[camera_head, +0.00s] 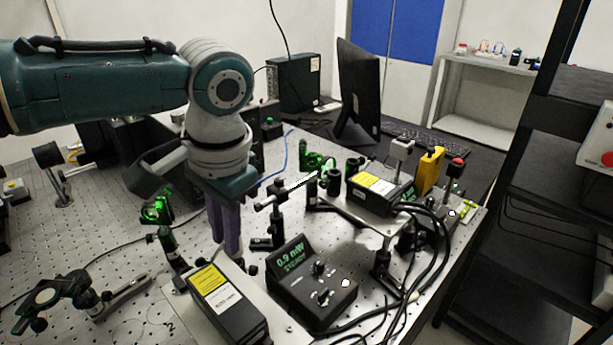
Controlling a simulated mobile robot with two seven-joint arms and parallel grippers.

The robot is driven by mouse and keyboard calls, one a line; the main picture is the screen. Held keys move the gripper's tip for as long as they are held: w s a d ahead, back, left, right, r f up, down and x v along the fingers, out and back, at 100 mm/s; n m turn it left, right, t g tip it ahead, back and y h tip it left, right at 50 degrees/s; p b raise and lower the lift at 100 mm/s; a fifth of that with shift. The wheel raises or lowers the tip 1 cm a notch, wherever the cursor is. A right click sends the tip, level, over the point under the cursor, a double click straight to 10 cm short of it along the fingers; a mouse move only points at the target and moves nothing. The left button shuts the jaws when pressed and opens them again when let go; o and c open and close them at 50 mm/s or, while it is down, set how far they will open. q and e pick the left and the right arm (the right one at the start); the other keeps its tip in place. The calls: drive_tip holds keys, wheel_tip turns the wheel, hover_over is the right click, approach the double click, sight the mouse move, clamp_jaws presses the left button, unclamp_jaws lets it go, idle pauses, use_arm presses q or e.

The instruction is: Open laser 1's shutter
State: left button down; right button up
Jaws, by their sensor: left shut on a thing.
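My left gripper (224,248) points straight down from the arm at the left. Its two purple fingers are close together at the far end of a black laser box (235,310) with yellow and white labels. The fingers are shut on a small part there, seemingly the laser's shutter; the fingers hide it. A second black laser box (375,193) with a yellow label sits on a raised plate at the right. I cannot read which box is laser 1. My right gripper is not in view.
A power meter (312,288) reading 0.9 mW stands right of the near laser. Green-lit optic mounts (157,207) stand left of the fingers and behind the meter. Black cables (437,262) loop at right. A monitor (358,95) stands behind.

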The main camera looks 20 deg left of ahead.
use_arm(q)
drive_tip(key=b, duration=0.1)
drive_tip(key=f+g+b, duration=0.1)
drive_tip(key=b, duration=0.1)
drive_tip(key=shift+w+d, duration=0.15)
drive_tip(key=shift+w, duration=0.15)
drive_tip(key=shift+g+y+b, duration=0.4)
drive_tip(key=shift+r, duration=0.1)
drive_tip(key=c, duration=1)
unclamp_jaws()
drive_tip(key=shift+r, duration=0.15)
